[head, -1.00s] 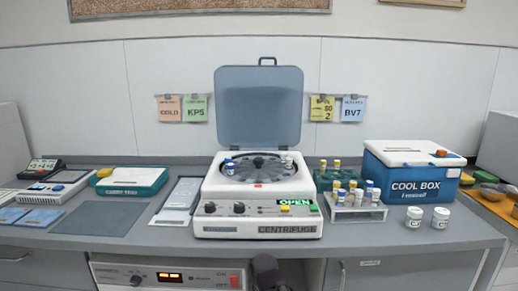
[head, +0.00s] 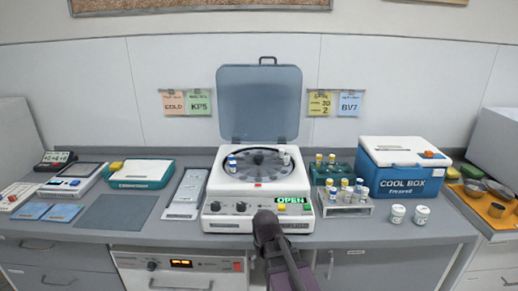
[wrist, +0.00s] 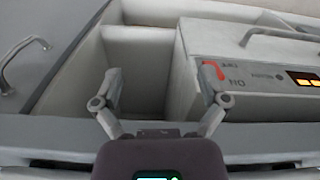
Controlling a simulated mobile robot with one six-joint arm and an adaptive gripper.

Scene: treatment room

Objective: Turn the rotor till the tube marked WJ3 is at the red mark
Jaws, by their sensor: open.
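The centrifuge (head: 228,194) stands on the bench with its lid (head: 260,103) raised and a green OPEN display. Its grey rotor (head: 258,163) is exposed. Blue-and-white tubes (head: 232,164) sit at the rotor's left side and a pale tube (head: 286,159) at its right. Their markings are too small to read, so I cannot tell which is WJ3. A small red mark (head: 258,185) shows on the front rim. My gripper (wrist: 160,73) is open and empty in the wrist view, facing the cabinet fronts below the bench. In the head view, my dark arm rises before the centrifuge's front.
A tube rack (head: 345,209) and green rack (head: 333,171) stand right of the centrifuge, then the cool box (head: 400,183) and two white jars (head: 397,214). A pale tray (head: 184,195) and teal box (head: 141,176) stand left. A grey mat (head: 115,212) lies bare.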

